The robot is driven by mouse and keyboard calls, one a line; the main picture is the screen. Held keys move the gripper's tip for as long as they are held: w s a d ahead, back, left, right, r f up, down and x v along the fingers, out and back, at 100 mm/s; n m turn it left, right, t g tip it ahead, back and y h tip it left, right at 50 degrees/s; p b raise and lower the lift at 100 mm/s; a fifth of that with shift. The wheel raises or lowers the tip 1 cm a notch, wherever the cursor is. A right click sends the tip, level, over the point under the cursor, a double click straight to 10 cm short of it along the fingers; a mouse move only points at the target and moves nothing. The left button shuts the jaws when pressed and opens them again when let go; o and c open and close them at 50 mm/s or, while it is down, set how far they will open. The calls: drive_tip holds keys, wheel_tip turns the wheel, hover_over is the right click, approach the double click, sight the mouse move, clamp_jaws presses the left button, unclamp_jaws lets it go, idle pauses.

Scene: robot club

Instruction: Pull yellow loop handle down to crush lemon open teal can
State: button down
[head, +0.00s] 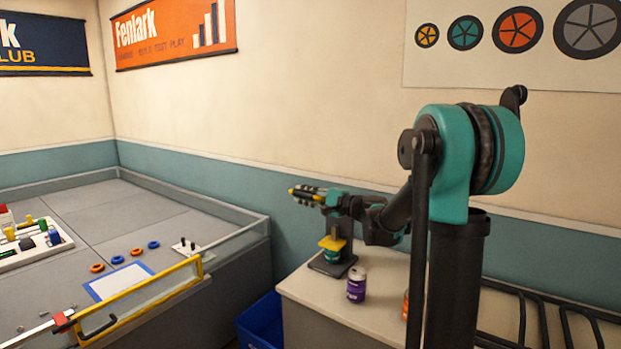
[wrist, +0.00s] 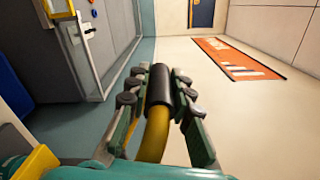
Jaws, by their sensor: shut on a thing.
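A can crusher with a dark base and column (head: 347,232) stands on the light bench. Its yellow press plate (head: 332,243) sits above a teal can (head: 332,257), which looks upright and uncrushed. The can's label is too small to read. My gripper (head: 308,194) is above the crusher, pointing left. In the wrist view its fingers (wrist: 158,88) close around the black grip of the yellow loop handle (wrist: 154,137). The handle's yellow tip (head: 291,190) shows beyond the fingers in the head view; most of the handle is hidden there.
A purple can (head: 356,285) stands on the bench (head: 330,301) in front of the crusher. An orange can (head: 405,305) is partly hidden by my arm. A blue bin (head: 259,322) is on the floor left of the bench. A walled field table (head: 110,215) is at left.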

wheel_tip(320, 180, down, 11)
drive_tip(key=s+a+n, duration=0.1)
drive_tip(key=s+n, duration=0.1)
drive_tip(key=n, duration=0.3)
drive_tip(key=shift+a+f+n, duration=0.2)
drive_tip(key=shift+n, duration=0.1)
drive_tip(key=shift+s, duration=0.1)
drive_tip(key=c, duration=1.3)
unclamp_jaws()
drive_tip(key=v, duration=1.2)
